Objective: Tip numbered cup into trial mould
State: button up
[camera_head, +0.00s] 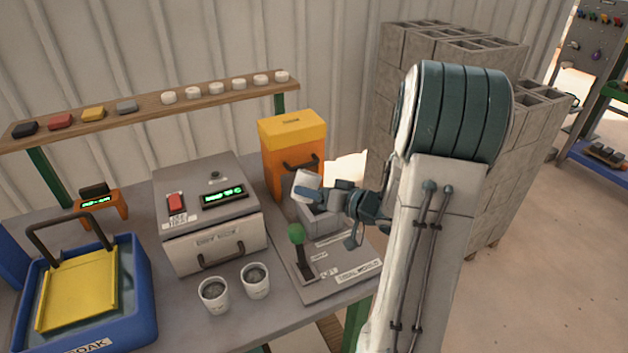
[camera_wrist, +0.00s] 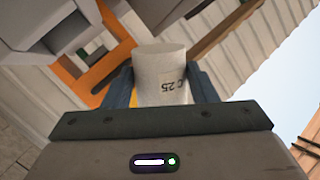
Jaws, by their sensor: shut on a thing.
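My gripper (camera_head: 318,196) is shut on a white cup (camera_head: 306,184), held tilted over the grey trial mould (camera_head: 318,218). In the wrist view the cup (camera_wrist: 163,75) sits between the two dark fingers (camera_wrist: 160,88) and bears the marking "C 25". The mould stands on a grey base plate (camera_head: 350,270) with a green-knobbed lever (camera_head: 296,236). The inside of the cup and the inside of the mould are hidden, so I cannot tell whether anything is pouring.
Two white cups with dark contents (camera_head: 213,294) (camera_head: 256,280) stand at the table's front. A grey oven-like box (camera_head: 210,225), an orange bin with yellow lid (camera_head: 292,150) and a blue tub (camera_head: 130,310) flank them. Grey blocks (camera_head: 450,60) are stacked behind my arm.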

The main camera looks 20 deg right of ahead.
jog(key=m+y+p, duration=0.1)
jog(key=m+p, duration=0.1)
jog(key=shift+w+m+g, duration=0.1)
jog(key=shift+m+g, duration=0.2)
jog(key=shift+m, duration=0.1)
jog(key=m+p, duration=0.2)
jog(key=d+m+y+p, duration=0.1)
jog(key=shift+w+f+m, duration=0.15)
jog(key=shift+w+m, duration=0.1)
jog(key=shift+m, duration=0.15)
jog(key=p, duration=0.1)
jog(key=m+p, duration=0.1)
jog(key=shift+w+d+p, duration=0.15)
jog(key=shift+d+p, duration=0.1)
jog(key=shift+p, duration=0.1)
jog(key=m+p, duration=0.1)
jog(key=p, duration=0.1)
jog(key=m+y+p, duration=0.1)
jog(key=shift+w+d+m+p, duration=0.25)
jog(key=shift+d+m+p, duration=0.05)
jog(key=shift+d+p, duration=0.1)
jog(key=shift+d+f, duration=0.1)
jog(key=shift+w+d+m+g, duration=0.1)
jog(key=shift+m+g, duration=0.2)
jog(key=shift+m, duration=0.2)
jog(key=shift+d, duration=0.1)
dwell(0.5)
